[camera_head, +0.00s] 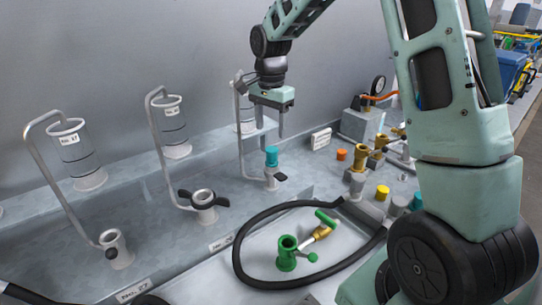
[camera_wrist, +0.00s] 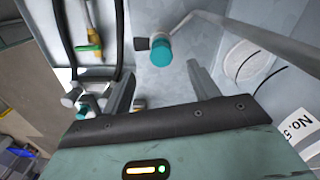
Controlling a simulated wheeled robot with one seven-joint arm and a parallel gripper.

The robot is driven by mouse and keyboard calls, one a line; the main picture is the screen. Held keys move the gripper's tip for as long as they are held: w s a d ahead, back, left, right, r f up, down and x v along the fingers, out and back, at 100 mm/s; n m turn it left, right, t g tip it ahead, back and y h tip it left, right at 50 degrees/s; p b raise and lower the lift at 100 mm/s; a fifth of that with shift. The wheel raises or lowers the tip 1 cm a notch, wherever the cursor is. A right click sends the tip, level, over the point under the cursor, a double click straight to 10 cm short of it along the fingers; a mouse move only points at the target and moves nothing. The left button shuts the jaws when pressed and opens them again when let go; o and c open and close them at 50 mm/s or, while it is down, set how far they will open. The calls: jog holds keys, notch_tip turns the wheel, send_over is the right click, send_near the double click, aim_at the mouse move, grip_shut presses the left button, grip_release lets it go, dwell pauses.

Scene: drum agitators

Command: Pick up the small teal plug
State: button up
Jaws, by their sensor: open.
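The small teal plug (camera_head: 271,157) is a short cylinder sitting upright on top of a grey fitting (camera_head: 271,180) with a dark handle, at the foot of a bent pipe. In the wrist view the teal plug (camera_wrist: 162,52) shows just beyond the fingertips, roughly centred between them. My gripper (camera_head: 272,132) points down above the plug and looks apart from it. In the wrist view my gripper (camera_wrist: 161,72) has its two fingers spread, with nothing between them.
Bent pipes and clear cylinders (camera_head: 172,125) stand along the back ledge to the left. A black hose (camera_head: 238,250) loops around a green fitting (camera_head: 287,255) in front. An orange plug (camera_head: 341,155), a yellow plug (camera_head: 382,192) and brass fittings (camera_head: 357,185) stand to the right.

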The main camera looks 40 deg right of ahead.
aim_at(272, 148)
notch_tip(272, 148, down, 5)
jog(key=shift+r+p, duration=0.1)
jog(key=shift+p, duration=0.3)
jog(key=shift+w+d+f+p, duration=0.15)
jog(key=shift+f+p, duration=0.35)
jog(key=shift+f, duration=0.85)
jog(key=shift+s+d+f+p, duration=0.15)
jog(key=shift+f+p, duration=0.35)
jog(key=shift+f, duration=0.85)
jog(key=shift+w, duration=0.1)
jog(key=c, duration=1.1)
